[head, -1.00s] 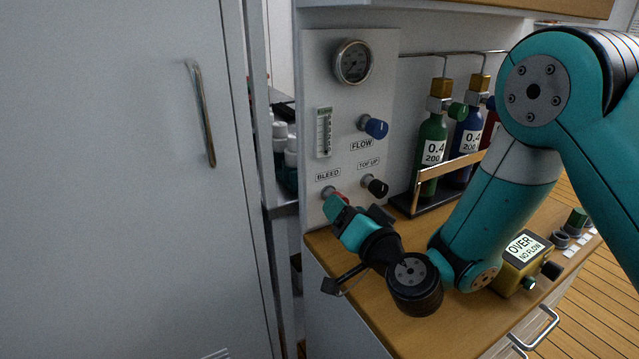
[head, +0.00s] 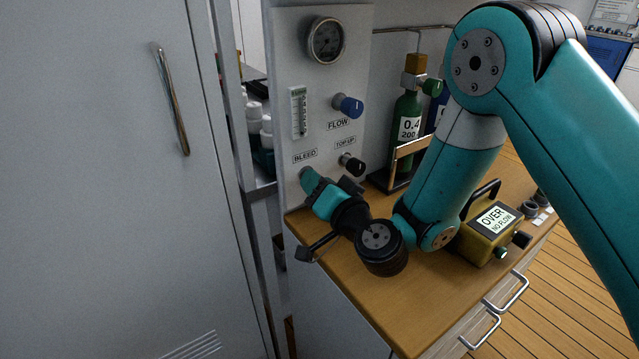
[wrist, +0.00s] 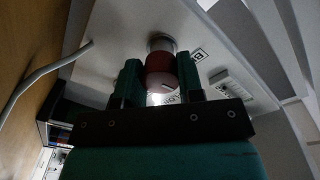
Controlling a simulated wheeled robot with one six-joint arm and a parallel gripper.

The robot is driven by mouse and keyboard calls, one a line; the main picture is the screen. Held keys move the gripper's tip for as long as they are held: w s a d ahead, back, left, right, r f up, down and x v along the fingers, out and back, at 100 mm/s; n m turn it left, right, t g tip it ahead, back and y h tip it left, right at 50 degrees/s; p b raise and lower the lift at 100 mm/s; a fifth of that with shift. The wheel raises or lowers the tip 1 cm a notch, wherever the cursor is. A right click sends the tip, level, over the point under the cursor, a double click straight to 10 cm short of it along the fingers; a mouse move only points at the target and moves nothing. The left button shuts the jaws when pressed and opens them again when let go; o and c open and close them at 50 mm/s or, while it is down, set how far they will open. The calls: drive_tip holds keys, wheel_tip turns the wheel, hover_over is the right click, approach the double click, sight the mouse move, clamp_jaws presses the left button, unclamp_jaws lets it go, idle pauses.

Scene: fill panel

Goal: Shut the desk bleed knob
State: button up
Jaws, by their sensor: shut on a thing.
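The bleed knob (wrist: 161,72) is red and round and sits on the panel in the wrist view. My gripper (wrist: 160,80) has its two teal fingers on either side of the knob, shut on it. In the head view my gripper (head: 308,182) is at the lower left of the white panel (head: 283,90), just under the BLEED label (head: 304,157), and it hides the red knob there. The knob's mark is too small to read its turn.
The black TOP UP knob (head: 352,165) is close to the right of my gripper. The blue FLOW knob (head: 348,106) and a gauge (head: 326,41) are above. A green bottle (head: 408,125) and a yellow OVER box (head: 489,232) stand on the wooden desk top (head: 430,300).

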drive_tip(key=shift+m, duration=0.5)
